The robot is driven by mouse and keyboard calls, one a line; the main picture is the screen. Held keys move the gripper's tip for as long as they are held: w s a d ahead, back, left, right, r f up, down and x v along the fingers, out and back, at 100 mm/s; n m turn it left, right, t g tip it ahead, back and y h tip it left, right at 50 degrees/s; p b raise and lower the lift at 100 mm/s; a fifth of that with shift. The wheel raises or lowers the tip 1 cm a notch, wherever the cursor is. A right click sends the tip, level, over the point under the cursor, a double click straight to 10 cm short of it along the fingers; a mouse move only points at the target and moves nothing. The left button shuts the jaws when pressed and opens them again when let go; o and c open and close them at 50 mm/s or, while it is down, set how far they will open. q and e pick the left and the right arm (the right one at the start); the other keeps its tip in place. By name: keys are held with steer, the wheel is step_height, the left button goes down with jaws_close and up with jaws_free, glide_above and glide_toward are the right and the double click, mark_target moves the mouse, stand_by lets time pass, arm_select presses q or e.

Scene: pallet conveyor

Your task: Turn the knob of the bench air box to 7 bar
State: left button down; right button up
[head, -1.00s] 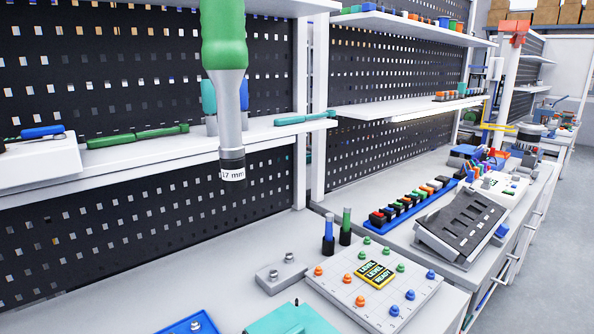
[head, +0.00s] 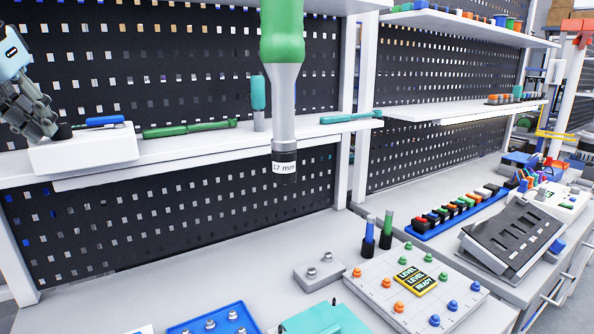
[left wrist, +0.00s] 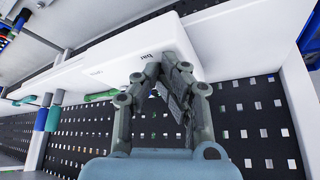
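The bench air box, a white box (head: 85,153), sits on the shelf at the left of the head view. Its white face (left wrist: 120,55) with small "bar" lettering shows in the left wrist view. A small dark knob (head: 63,131) shows on its top, at the fingertips of my left gripper (head: 45,128). In the left wrist view the grey fingers of this gripper (left wrist: 165,72) converge close against the box beside the lettering. They hide the knob and its scale there, so a firm hold and the setting cannot be read. My right gripper is not in view.
A green-handled tool (head: 283,80) marked 17 mm hangs in front of the shelf. Blue (head: 105,121) and green (head: 190,129) tools lie just beyond the box. A button panel (head: 385,285) and a blue tray (head: 215,322) are on the bench below.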

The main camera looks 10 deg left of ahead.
arm_select(q)
steer(key=shift+a+r, duration=0.1)
steer(key=shift+a, duration=0.3)
step_height(320, 180, up, 6)
steer(key=p, duration=0.4)
steer(key=shift+s, duration=0.15)
steer(key=shift+f, duration=0.2)
